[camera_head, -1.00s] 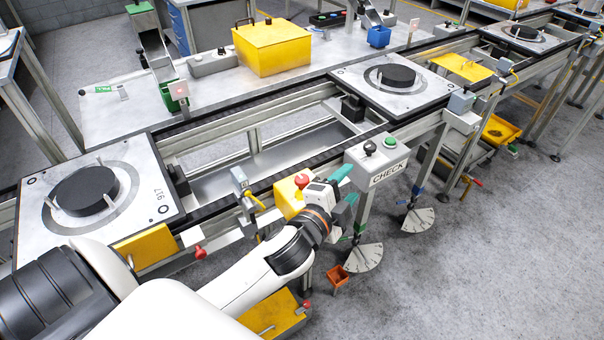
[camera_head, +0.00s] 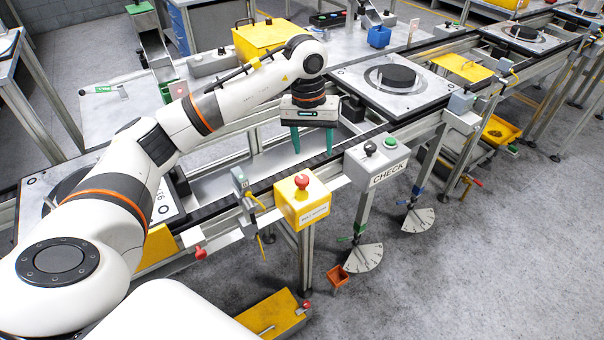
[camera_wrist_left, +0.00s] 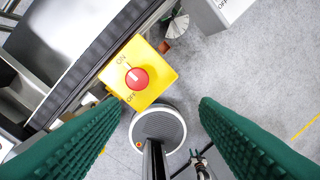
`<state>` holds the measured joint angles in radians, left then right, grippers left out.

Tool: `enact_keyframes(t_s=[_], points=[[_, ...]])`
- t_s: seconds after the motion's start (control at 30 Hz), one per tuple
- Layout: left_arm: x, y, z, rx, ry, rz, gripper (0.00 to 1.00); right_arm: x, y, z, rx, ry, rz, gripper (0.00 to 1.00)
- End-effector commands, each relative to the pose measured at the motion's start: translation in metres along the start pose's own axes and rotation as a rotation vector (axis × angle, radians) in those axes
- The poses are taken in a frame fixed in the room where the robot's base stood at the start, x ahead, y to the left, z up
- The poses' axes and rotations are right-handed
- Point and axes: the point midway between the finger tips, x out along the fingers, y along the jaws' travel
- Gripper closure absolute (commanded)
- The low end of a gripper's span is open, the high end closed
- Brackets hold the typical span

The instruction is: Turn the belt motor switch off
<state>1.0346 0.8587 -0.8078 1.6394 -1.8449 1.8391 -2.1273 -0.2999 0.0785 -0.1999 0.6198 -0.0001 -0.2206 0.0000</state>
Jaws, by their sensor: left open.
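The belt motor switch is a yellow box with a red round knob (camera_head: 302,181) on top, standing at the near edge of the conveyor. In the left wrist view the red knob (camera_wrist_left: 137,78) sits between printed ON and OFF marks. A pale mark shows on the knob, but I cannot tell surely which word it points to. My left gripper (camera_head: 312,147) has green fingers, pointing down, spread and empty. It is above the conveyor frame, behind the yellow box and apart from it. My right gripper is not in view.
A grey CHECK box (camera_head: 376,163) with green and black buttons stands right of the switch. A pallet with a black disc (camera_head: 397,76) lies on the belt to the right. A small orange bin (camera_head: 338,277) is on the floor. Open floor lies at the right.

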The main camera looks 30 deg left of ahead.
Motion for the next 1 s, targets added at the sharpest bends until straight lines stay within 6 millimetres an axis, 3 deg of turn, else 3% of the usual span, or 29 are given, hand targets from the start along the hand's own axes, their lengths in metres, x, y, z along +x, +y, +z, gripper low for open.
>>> enact_keyframes(t_s=[0.1,0.2,0.7,1.0], points=[[-0.009,0.021,0.007,0.010,-0.011,0.086,0.44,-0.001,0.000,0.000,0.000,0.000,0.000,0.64],[-0.004,0.026,0.007,0.013,-0.008,0.103,0.44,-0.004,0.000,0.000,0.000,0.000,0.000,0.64],[0.086,0.033,0.007,0.012,-0.006,0.098,0.44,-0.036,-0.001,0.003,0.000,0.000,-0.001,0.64],[0.107,0.035,0.008,0.014,-0.010,0.096,0.44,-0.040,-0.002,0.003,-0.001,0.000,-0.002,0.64]])
